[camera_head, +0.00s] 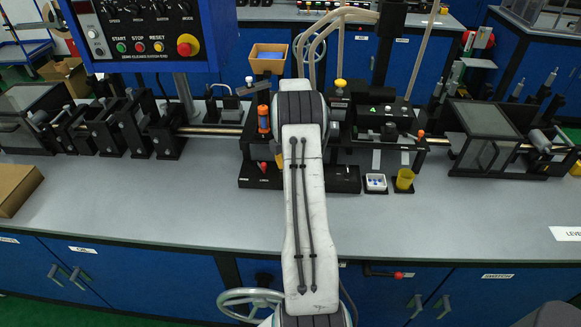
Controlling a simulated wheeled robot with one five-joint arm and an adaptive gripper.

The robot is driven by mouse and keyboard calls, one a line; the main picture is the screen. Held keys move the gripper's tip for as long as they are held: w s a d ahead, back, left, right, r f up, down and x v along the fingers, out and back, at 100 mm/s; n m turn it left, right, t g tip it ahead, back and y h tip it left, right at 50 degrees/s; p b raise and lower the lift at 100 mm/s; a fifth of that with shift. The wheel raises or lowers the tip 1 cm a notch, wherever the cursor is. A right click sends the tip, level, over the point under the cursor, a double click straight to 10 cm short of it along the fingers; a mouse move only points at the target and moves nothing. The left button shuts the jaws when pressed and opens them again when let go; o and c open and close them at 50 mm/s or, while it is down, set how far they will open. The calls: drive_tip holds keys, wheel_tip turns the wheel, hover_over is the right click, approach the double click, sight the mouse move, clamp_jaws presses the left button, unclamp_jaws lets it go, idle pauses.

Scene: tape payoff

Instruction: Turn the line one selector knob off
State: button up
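I see no knob that I can read as the line one selector. A blue and black control panel (143,72) stands at the upper left, cut off by the top edge. It has a row of small black knobs (134,9) at its top, the rightmost marked MODE (185,8). Their settings are too small to tell. Below them are a green start button (120,47), a red stop button (138,46), a yellow reset button (158,46) and a large red button (187,45). My white arm reaches up the middle of the picture. My gripper does not show.
A grey bench (120,215) with blue cabinets (130,280) crosses the view; its front strip is mostly clear. Black machine fixtures (488,130) line its back part. A cardboard box (14,186) sits at the left. A handwheel (250,296) and a red-tipped lever (385,273) are on the front.

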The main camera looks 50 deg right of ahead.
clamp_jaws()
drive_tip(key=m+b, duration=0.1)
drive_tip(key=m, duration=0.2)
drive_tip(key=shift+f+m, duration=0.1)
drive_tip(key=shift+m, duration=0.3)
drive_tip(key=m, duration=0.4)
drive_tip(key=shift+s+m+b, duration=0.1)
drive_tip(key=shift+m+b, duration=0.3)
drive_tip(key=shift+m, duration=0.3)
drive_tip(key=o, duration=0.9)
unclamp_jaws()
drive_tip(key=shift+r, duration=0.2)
